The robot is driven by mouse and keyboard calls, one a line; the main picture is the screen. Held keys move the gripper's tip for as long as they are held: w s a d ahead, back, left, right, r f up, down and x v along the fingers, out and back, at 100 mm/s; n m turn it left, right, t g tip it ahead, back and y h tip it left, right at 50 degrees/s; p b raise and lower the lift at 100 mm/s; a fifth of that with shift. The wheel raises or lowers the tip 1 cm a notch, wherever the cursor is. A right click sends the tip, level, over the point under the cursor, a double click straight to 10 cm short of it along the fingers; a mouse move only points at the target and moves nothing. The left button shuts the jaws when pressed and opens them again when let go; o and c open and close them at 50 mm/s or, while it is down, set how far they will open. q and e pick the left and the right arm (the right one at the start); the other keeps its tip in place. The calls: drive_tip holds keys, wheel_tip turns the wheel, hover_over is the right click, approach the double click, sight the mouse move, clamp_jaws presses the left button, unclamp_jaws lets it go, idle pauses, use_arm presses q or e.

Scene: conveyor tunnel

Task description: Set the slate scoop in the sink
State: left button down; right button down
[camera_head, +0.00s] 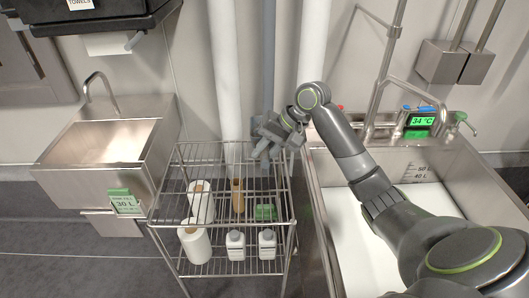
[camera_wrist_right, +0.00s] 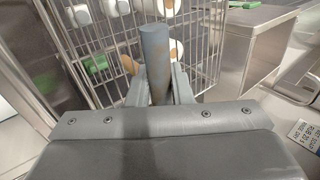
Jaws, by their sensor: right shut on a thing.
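My right gripper (camera_head: 270,140) is above the right part of a wire rack, shut on a slate-grey rod-like piece. In the right wrist view this slate scoop (camera_wrist_right: 154,52) shows as a round handle standing up between the fingers (camera_wrist_right: 158,88); the rest of it is hidden. In the head view I cannot clearly separate the scoop from the gripper. A steel sink (camera_head: 60,172) with a curved tap is on the wall at the left. A large steel basin (camera_head: 470,165) with white contents is at the right, partly behind my right arm. My left gripper is not in view.
The wire rack (camera_head: 165,207) stands between the sink and the basin. It holds white rolls (camera_head: 194,243), white bottles (camera_head: 235,246), a brown upright item (camera_head: 237,195) and a green block (camera_head: 265,212). White vertical pipes (camera_head: 224,70) rise behind it.

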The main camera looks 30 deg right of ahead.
idle(0.4)
drive_tip(key=shift+s+a, duration=0.15)
drive_tip(key=shift+s, duration=0.05)
drive_tip(key=s+a+r+n+g+p, duration=0.1)
drive_tip(key=s+a+r+n+p, duration=0.1)
drive_tip(key=s, duration=0.7)
drive_tip(key=s+a+r+n+g+p, duration=0.2)
drive_tip(key=s+a+p, duration=0.3)
drive_tip(key=s, duration=0.4)
drive_tip(key=shift+s+n+y, duration=0.15)
drive_tip(key=shift+n+y, duration=0.25)
drive_tip(key=shift+n, duration=0.4)
